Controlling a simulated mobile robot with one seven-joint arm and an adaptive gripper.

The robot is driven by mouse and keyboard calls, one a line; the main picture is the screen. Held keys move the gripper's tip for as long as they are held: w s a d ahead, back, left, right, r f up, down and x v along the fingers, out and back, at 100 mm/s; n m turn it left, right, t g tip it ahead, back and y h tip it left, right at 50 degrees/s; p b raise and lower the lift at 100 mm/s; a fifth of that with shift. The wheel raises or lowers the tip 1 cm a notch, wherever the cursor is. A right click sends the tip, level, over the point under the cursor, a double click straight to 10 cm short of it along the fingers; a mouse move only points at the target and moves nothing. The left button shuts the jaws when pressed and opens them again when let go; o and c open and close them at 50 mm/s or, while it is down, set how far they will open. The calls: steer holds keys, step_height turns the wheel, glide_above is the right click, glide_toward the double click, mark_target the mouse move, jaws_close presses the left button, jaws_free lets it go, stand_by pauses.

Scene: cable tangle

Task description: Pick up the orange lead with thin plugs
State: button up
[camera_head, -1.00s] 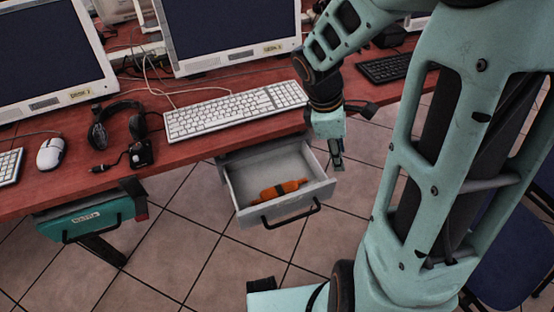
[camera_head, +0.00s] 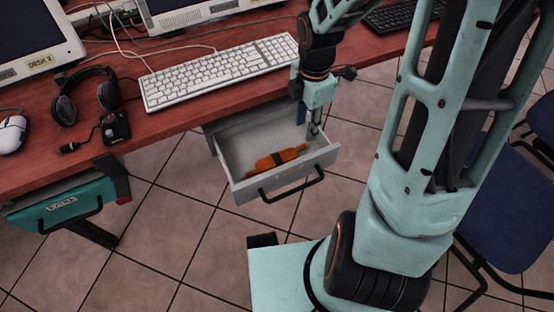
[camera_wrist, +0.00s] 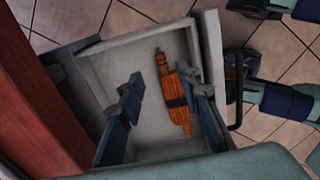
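The orange lead (camera_head: 275,160) lies bundled in the open grey drawer (camera_head: 238,143), with a dark band around its middle. In the wrist view the lead (camera_wrist: 174,88) lies lengthwise on the drawer floor, with a small plug end at its top. My gripper (camera_head: 308,127) is over the drawer's right part, to the right of and apart from the lead. In the wrist view its two blue-padded fingers (camera_wrist: 168,115) are spread wide and hold nothing. The right finger covers part of the drawer floor beside the lead. How thin the plugs are is too small to tell.
The red desk (camera_head: 190,108) edge runs just behind the drawer. It carries a white keyboard (camera_head: 218,72), headphones (camera_head: 82,93) and a small black device (camera_head: 115,127). A closed teal drawer (camera_head: 62,208) hangs at left. A blue chair (camera_head: 510,210) stands at right. Tiled floor lies below.

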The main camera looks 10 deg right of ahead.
mark_target(302, 145)
steer(key=f+b, duration=0.2)
steer(key=f, duration=0.2)
steer(key=f+b, duration=0.2)
steer(key=f, duration=0.2)
steer(key=shift+s+a, duration=0.2)
steer(key=shift+r, duration=0.15)
jaws_close()
